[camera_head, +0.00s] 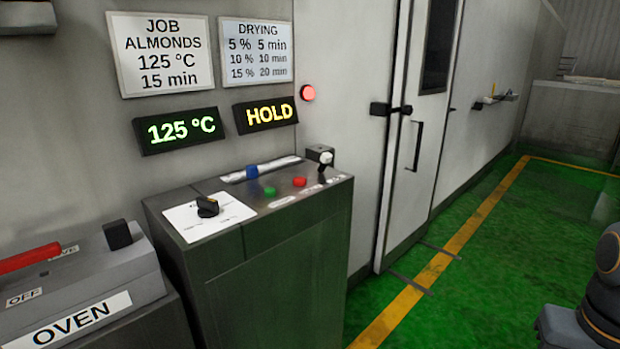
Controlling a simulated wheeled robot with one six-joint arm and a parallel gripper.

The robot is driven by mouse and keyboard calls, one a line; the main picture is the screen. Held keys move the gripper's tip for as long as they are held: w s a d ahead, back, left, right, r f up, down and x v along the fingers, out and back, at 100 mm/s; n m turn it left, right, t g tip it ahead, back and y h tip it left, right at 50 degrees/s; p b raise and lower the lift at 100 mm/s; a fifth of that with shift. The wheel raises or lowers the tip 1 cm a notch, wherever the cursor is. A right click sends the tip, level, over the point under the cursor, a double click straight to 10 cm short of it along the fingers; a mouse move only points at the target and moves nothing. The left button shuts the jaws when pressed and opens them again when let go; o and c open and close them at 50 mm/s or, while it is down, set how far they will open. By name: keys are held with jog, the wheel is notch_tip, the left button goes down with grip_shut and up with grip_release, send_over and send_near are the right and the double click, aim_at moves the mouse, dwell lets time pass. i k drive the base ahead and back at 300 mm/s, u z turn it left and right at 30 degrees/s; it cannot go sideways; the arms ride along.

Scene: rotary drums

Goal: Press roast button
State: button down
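A dark control console (280,270) stands against the wall in the middle of the view. Its top carries a green button (270,191), a red button (300,182) and a blue knob or button (252,171) behind them. The small labels beside them are too blurred to read, so I cannot tell which is the roast button. A black rotary knob (207,207) sits on a white dial plate at the left. A small lever or switch with a pale tip (325,158) stands at the back right corner. My gripper is not in view.
Displays read 125 °C (180,131) and HOLD (266,115); a red lamp (308,93) glows. An OVEN box (85,315) with a red lever (30,258) adjoins on the left. A door (410,150) stands to the right. Green floor (480,270) is open there.

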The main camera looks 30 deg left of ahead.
aim_at(269, 192)
jog(key=u, duration=0.05)
jog(key=i, duration=0.7)
jog(key=u, duration=0.95)
jog(key=i, duration=0.75)
jog(key=u, duration=0.8)
